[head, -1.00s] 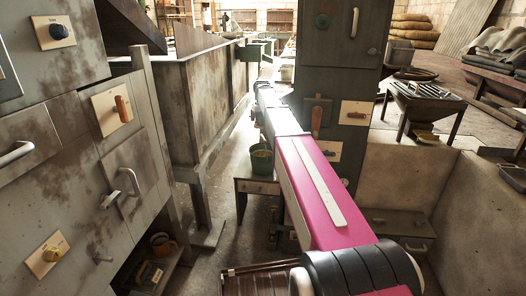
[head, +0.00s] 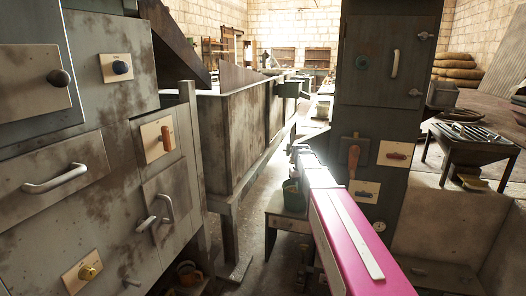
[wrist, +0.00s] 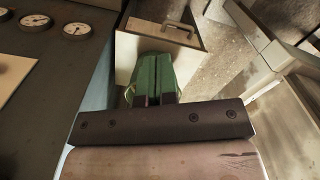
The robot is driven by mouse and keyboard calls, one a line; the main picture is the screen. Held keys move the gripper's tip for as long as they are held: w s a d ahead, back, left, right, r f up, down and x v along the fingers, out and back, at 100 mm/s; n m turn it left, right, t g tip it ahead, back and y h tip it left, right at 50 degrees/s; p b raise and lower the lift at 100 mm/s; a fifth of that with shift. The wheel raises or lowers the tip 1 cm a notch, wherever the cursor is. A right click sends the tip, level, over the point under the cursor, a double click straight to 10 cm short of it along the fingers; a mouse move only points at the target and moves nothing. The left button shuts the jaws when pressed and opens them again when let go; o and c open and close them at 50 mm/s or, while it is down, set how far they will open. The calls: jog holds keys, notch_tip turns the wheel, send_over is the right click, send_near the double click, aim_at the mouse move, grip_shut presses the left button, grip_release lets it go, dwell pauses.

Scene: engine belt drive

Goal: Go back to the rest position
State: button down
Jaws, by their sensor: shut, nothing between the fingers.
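My gripper (wrist: 153,62) shows in the wrist view as two green fingers in front of a dark bolted bar. The fingers lie side by side, shut, and I see nothing held between them. In the head view my pink and white arm stretches forward from the lower right, and its far end is too small and hidden to make out the fingers. The gripper points toward a pale drawer unit with a handle (wrist: 180,27) in the wrist view.
A grey cabinet (head: 95,185) with handles and knobs stands at the left. A dark panel cabinet (head: 385,100) stands beside my arm at the right. A small table (head: 283,212) carries a green bucket (head: 293,195). A rusty trough (head: 235,135) runs along the left of the aisle.

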jog(key=s+f, duration=0.4)
jog(key=s, duration=0.5)
jog(key=s+f+m, duration=0.1)
jog(key=s+f, duration=0.4)
jog(key=s, duration=0.4)
jog(key=s+f, duration=0.4)
jog(key=s, duration=0.6)
jog(key=shift+a+f+m, duration=0.3)
jog(key=shift+f, duration=0.05)
jog(key=shift+s, duration=0.1)
